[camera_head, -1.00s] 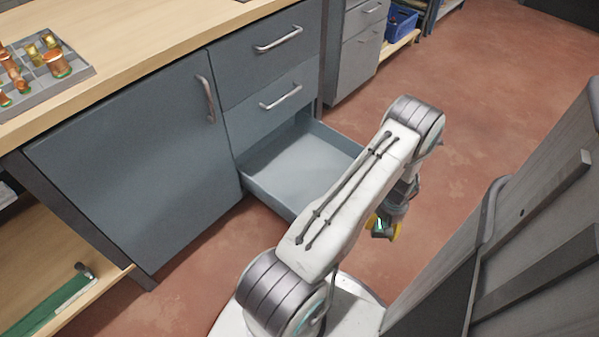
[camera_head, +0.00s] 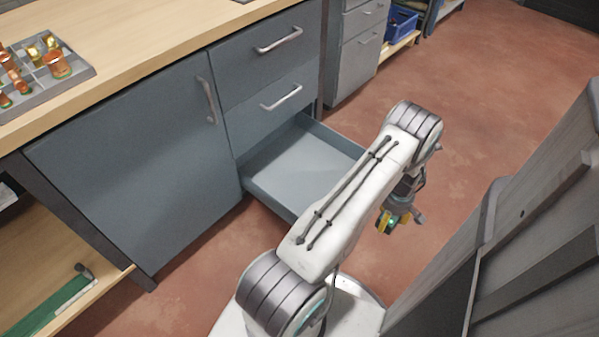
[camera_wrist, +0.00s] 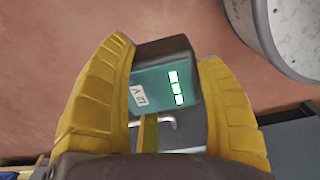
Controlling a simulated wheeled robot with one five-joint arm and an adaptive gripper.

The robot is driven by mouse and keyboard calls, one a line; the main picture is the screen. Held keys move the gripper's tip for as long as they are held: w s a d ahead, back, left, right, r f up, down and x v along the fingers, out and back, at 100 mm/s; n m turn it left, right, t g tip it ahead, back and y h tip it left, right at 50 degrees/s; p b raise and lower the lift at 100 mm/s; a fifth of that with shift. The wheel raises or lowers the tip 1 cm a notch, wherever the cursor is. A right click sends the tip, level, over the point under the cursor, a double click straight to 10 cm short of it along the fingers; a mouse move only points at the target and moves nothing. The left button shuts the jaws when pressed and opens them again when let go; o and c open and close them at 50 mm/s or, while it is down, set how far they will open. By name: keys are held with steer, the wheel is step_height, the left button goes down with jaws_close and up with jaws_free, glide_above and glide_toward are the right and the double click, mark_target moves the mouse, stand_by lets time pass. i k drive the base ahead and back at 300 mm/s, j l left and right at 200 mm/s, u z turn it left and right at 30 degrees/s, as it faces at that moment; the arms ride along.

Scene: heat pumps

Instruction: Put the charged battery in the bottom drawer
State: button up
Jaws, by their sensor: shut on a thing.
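The battery (camera_wrist: 160,85) is a dark block with a teal face, a small label and lit green bars. It sits between the two yellow fingers of my gripper (camera_wrist: 166,88) in the wrist view. In the head view my gripper (camera_head: 388,222) hangs below the arm's far end, right of the open drawer, with the battery's green light (camera_head: 392,222) showing. The bottom drawer (camera_head: 270,205) is pulled out from the blue-grey cabinet. Its visible floor is empty; my arm hides its right part.
The cabinet has a closed upper drawer (camera_head: 265,52) and a closed door (camera_head: 130,165). A wooden worktop (camera_head: 140,50) carries a grey tray (camera_head: 40,98) with copper fittings. A grey cabinet (camera_head: 540,210) stands close on the right. Red floor lies open beyond my arm.

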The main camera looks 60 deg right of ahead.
mark_target(301, 186)
steer(key=i+l, duration=0.2)
steer(key=i, duration=0.3)
steer(key=i+l, duration=0.15)
steer(key=i, duration=0.3)
